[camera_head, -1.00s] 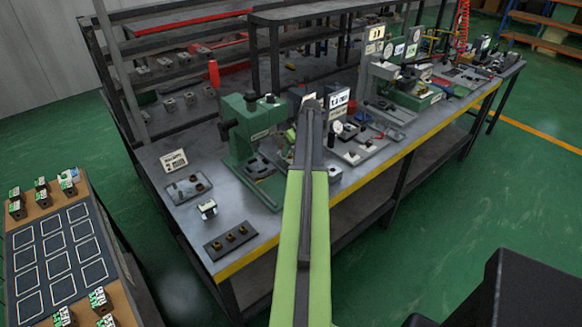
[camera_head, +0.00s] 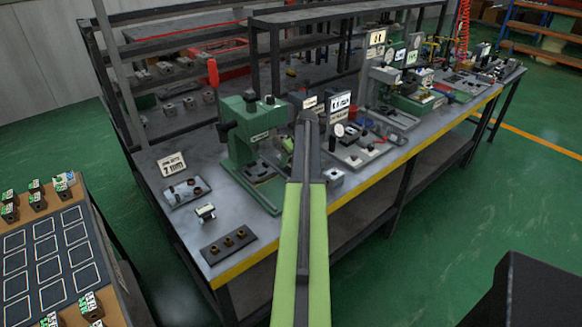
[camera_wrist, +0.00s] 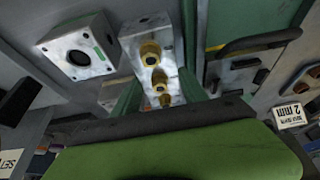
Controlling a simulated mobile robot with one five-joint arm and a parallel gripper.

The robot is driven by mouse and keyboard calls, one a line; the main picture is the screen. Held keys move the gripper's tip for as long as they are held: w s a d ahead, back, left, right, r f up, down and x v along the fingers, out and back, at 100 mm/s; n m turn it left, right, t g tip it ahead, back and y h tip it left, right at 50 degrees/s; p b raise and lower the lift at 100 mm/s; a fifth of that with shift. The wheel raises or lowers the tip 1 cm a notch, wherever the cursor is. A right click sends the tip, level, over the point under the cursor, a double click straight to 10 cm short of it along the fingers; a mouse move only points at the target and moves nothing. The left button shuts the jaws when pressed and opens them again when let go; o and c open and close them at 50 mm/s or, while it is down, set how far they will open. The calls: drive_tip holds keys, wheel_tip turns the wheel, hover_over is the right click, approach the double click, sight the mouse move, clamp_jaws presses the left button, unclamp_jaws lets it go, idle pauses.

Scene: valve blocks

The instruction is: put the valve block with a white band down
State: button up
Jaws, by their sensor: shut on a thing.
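In the wrist view my gripper (camera_wrist: 160,92) is shut on a light grey valve block (camera_wrist: 134,47) with a row of brass fittings, held between its green fingers. I cannot make out a white band on the part that shows. In the head view my green arm points out over the bench, and it hides the gripper and the held block.
A grey block with a round hole and a green mark (camera_wrist: 78,47) is beside the held block. A side table (camera_head: 107,258) is at left.

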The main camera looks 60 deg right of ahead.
clamp_jaws()
wheel_tip(320, 180, up, 5)
drive_tip(key=p, duration=0.4)
drive_tip(key=shift+f+p, duration=0.15)
drive_tip(key=shift+p, duration=0.2)
drive_tip(key=s+d+r+p, duration=0.3)
drive_tip(key=s+r+p, duration=0.3)
drive_tip(key=s, duration=0.4)
drive_tip(key=s+a+m+g+h+p, duration=0.1)
drive_tip(key=s+a+m+g+h, duration=0.15)
drive_tip(key=s+m, duration=0.95)
drive_tip(key=s+a+m+g+y, duration=0.1)
drive_tip(key=s+a+m+g, duration=0.1)
drive_tip(key=s+a+m, duration=0.5)
drive_tip(key=s+a+r+m+g+y+p, duration=0.1)
drive_tip(key=s+a+m, duration=0.6)
drive_tip(key=s, duration=1.3)
drive_tip(key=s+a+r+m+g+y, duration=0.1)
drive_tip(key=s+a+m+g+y, duration=0.2)
drive_tip(key=s+a+m, duration=0.4)
drive_tip(key=s+m, duration=0.3)
drive_tip(key=s, duration=0.3)
drive_tip(key=shift+s+r, duration=0.25)
drive_tip(key=shift+s, duration=0.15)
